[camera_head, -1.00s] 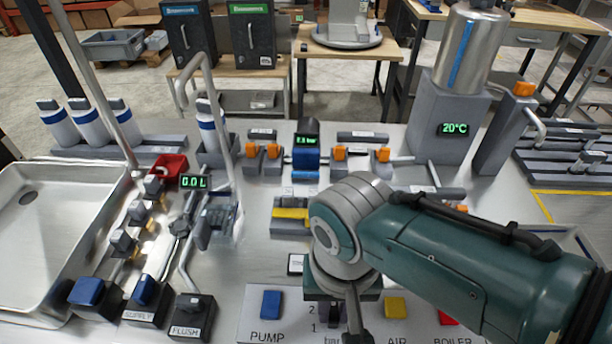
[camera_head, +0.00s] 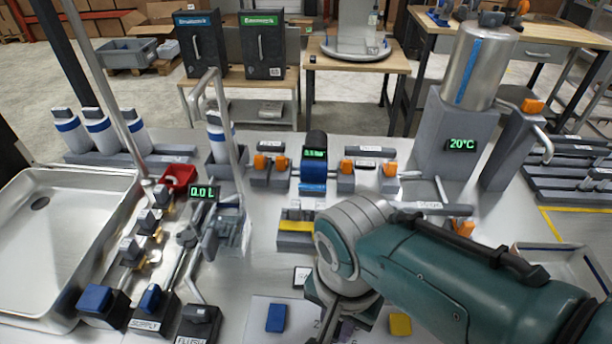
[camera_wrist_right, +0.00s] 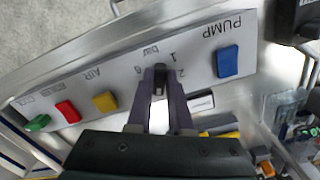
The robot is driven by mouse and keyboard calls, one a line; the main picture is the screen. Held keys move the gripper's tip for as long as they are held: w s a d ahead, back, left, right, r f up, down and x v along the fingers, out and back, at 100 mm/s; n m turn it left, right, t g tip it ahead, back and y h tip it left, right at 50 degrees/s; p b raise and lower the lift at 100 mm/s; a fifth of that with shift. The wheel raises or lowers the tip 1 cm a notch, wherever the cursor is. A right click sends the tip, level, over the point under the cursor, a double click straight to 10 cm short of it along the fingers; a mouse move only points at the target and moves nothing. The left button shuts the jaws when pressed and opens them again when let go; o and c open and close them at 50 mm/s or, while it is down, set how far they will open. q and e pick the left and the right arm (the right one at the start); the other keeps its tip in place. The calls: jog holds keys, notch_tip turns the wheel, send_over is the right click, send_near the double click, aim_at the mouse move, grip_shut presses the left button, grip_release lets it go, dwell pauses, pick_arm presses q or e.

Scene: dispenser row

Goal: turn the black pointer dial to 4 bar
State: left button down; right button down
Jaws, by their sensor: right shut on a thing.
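The black pointer dial (camera_wrist_right: 160,77) is on the grey front panel in the right wrist view, with 1, 2, 6 and "bar" marked around it. My right gripper (camera_wrist_right: 159,92) is shut on it, one finger on each side. The fingers hide part of the scale, including any 4 mark. In the head view my right arm and gripper (camera_head: 343,322) cover most of the dial. A green pressure display (camera_head: 314,153) on the blue unit seems to read about 3.1; its digits are small. My left gripper is not in view.
A blue PUMP button (camera_wrist_right: 228,61) is on one side of the dial and a yellow AIR button (camera_wrist_right: 105,102) on the other. Red (camera_wrist_right: 68,111) and green (camera_wrist_right: 38,123) buttons lie farther along. A metal sink (camera_head: 60,215) is at left, a heated tank (camera_head: 478,65) at back right.

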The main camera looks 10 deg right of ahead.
aim_at(336, 329)
jog(key=c, duration=0.8)
grip_release()
notch_tip(336, 329, up, 10)
jog(key=p, duration=0.5)
